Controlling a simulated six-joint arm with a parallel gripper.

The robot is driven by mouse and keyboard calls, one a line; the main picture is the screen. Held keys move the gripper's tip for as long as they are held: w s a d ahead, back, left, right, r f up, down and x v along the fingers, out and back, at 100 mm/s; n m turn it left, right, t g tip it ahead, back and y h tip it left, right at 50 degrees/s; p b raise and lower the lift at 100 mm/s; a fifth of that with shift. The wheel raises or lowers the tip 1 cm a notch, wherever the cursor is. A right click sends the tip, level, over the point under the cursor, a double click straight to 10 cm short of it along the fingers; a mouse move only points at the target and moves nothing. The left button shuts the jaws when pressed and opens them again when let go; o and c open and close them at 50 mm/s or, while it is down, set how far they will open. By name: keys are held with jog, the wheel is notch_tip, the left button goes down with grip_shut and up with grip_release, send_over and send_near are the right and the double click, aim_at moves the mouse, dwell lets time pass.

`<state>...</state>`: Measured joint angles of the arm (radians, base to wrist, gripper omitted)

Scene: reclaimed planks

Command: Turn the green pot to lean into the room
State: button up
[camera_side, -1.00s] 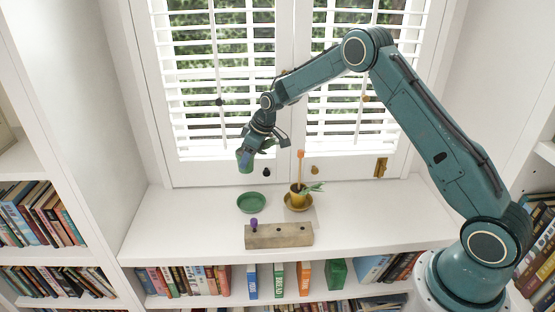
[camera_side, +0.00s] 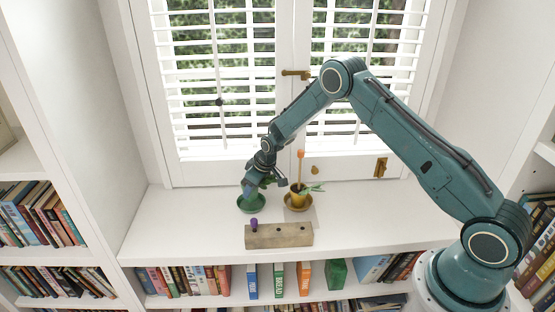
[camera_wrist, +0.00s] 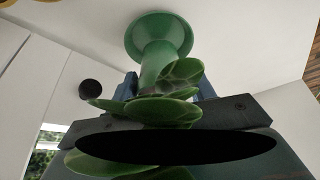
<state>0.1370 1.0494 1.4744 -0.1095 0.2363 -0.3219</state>
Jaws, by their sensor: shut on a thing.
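My gripper (camera_side: 250,188) is shut on the green pot (camera_wrist: 156,64) and holds it low at the green saucer (camera_side: 251,208) on the white sill. In the wrist view the pot stands over the saucer (camera_wrist: 160,32), whose round rim shows past its far end. I cannot tell whether the pot touches the saucer. Broad green leaves (camera_wrist: 160,110) spread from the pot and cover much of the jaws. In the side view the jaws and wrist hide most of the pot and the plant's lean.
A yellow pot (camera_side: 296,200) with a leaning plant and an orange-topped stake (camera_side: 301,155) stands on a yellow saucer just right. A wooden block (camera_side: 279,236) with a purple peg (camera_side: 254,224) lies in front. Shuttered windows are behind; the sill's left and right are clear.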

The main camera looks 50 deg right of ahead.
jog(key=shift+f, duration=1.2)
jog(key=o, duration=1.4)
jog(key=shift+c, duration=0.2)
jog(key=shift+f, duration=0.1)
jog(key=v, duration=1.3)
jog(key=shift+r, duration=0.45)
jog(key=shift+s+r, duration=0.1)
jog(key=shift+r, duration=0.05)
